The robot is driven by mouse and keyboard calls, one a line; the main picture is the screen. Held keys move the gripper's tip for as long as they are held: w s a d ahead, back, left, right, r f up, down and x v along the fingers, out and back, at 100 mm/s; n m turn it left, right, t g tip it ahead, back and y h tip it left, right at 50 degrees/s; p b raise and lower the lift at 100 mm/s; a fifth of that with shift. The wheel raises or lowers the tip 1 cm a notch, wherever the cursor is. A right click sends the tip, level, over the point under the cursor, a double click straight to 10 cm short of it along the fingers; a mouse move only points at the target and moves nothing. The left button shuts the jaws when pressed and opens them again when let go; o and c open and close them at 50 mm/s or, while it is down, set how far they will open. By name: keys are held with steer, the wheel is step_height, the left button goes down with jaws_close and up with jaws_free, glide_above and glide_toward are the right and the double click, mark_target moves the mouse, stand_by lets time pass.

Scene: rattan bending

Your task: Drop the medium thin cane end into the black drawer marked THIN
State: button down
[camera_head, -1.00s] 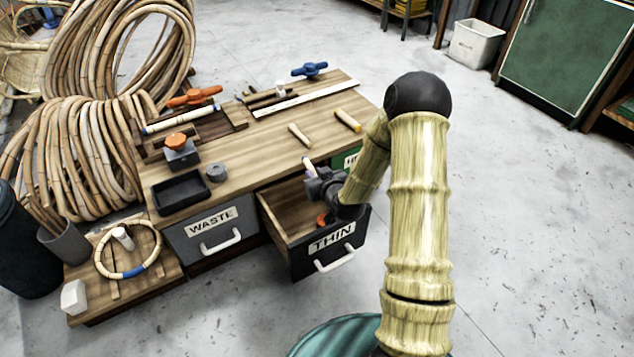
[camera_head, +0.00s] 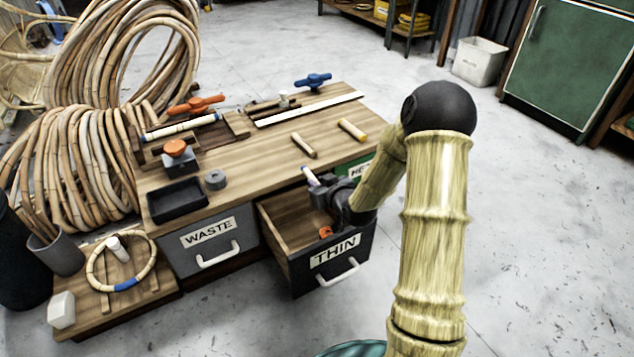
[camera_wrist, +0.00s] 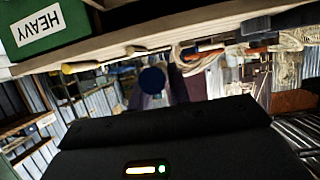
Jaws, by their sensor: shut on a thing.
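The black drawer marked THIN (camera_head: 305,275) stands pulled open at the bench front, its wooden inside showing. My gripper (camera_head: 322,184) is shut on a short cane end (camera_head: 311,176) with a blue-purple tip, held over the right part of the open drawer. In the wrist view the cane end shows as a round blue face (camera_wrist: 152,80) above the dark gripper body. My wrist hides part of the drawer's right side. Two other cane pieces lie on the bench: a yellow-ended one (camera_head: 353,130) and a plain-looking one (camera_head: 304,145).
A shut grey drawer marked WASTE (camera_head: 183,243) is to the left. A green HEAVY drawer (camera_wrist: 70,25) is beside the open one, partly behind my arm. A small orange thing (camera_head: 325,232) shows inside the open drawer. A black tray (camera_head: 177,200) sits on the bench.

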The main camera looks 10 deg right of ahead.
steer(key=f, duration=0.1)
steer(key=f+b, duration=0.2)
steer(key=shift+s+d+f, duration=0.1)
steer(key=shift+d+f, duration=0.25)
steer(key=shift+f, duration=0.05)
steer(key=c, duration=1.2)
jaws_free()
steer(key=shift+c, duration=0.2)
steer(key=shift+s+r, duration=0.1)
steer(key=p+v, duration=1.6)
steer(key=v, duration=0.1)
